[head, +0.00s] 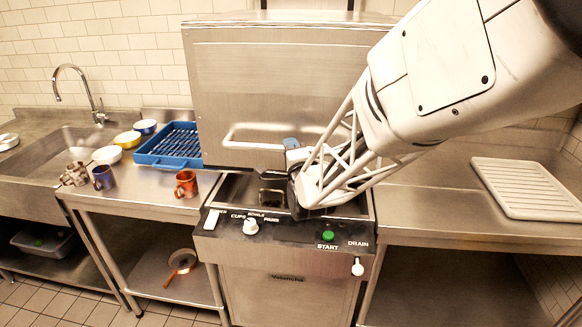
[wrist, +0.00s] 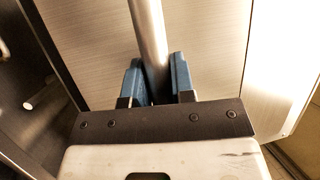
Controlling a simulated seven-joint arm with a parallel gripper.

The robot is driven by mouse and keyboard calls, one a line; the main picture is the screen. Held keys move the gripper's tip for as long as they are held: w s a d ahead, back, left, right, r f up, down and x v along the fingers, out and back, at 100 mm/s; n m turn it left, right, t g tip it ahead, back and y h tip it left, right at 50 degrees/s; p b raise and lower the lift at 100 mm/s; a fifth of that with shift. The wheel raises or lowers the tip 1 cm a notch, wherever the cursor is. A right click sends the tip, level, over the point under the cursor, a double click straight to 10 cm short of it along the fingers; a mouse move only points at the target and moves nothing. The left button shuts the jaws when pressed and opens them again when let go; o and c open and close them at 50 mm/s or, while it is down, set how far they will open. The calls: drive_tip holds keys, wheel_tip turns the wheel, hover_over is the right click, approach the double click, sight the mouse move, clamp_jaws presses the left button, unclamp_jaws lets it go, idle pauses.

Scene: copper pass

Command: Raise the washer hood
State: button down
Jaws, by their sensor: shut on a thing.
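The washer hood (head: 280,85) is a large brushed-steel box above the washer base. Its lower edge stands apart from the base, and the dark wash chamber (head: 238,190) shows in the gap. A bar handle (head: 250,129) runs across the lower front of the hood. My gripper (head: 292,146) is at the right part of this handle, partly hidden by my wrist. In the wrist view the blue fingers of my gripper (wrist: 157,80) are shut around the steel bar handle (wrist: 147,30), in front of the hood face (wrist: 90,45).
The control panel (head: 290,233) is below the chamber. Left are a blue rack (head: 170,146), an orange mug (head: 186,184), a blue mug (head: 103,178), bowls (head: 107,155) and a sink (head: 65,150). Right, a white ribbed tray (head: 527,187) lies on the counter (head: 430,205), otherwise mostly clear.

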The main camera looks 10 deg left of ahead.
approach(291, 43)
drive_tip(key=w+a+r, duration=0.3)
drive_tip(key=shift+w, duration=0.15)
drive_tip(key=shift+f, duration=0.1)
drive_tip(key=c, duration=1)
unclamp_jaws()
drive_tip(key=shift+o, duration=0.2)
drive_tip(key=v, duration=0.7)
drive_tip(key=shift+s, duration=0.4)
drive_tip(key=shift+d+f, duration=0.1)
drive_tip(key=shift+d, duration=0.05)
